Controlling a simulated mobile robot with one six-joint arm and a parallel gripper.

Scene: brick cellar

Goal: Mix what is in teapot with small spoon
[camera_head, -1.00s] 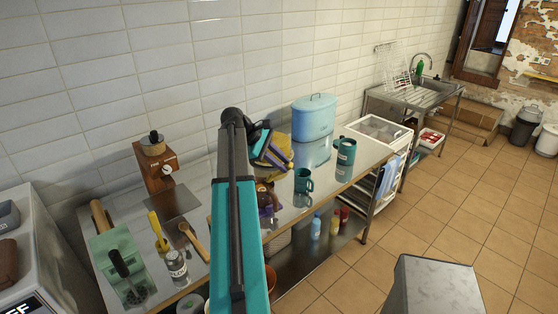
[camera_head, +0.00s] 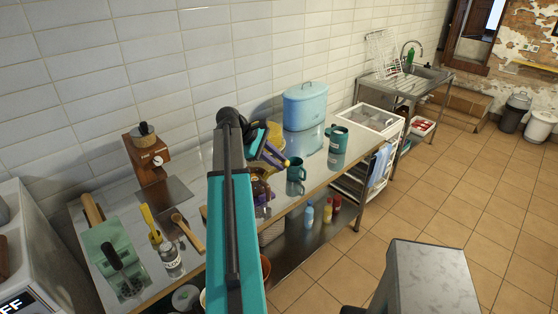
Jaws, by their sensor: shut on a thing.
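My gripper (camera_head: 269,157) shows small behind my upright teal arm link, over the metal counter (camera_head: 311,183). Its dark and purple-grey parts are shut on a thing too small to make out. A brown, glossy vessel (camera_head: 262,189) stands just below the gripper, half hidden by my arm. It may be the teapot, but its shape and contents are not clear. I cannot make out a small spoon. A larger wooden spoon (camera_head: 187,231) lies on the counter at the left.
A blue lidded container (camera_head: 305,107), a teal mug (camera_head: 295,170) and a teal canister (camera_head: 338,141) stand right of the gripper. The tiled floor at right is largely clear.

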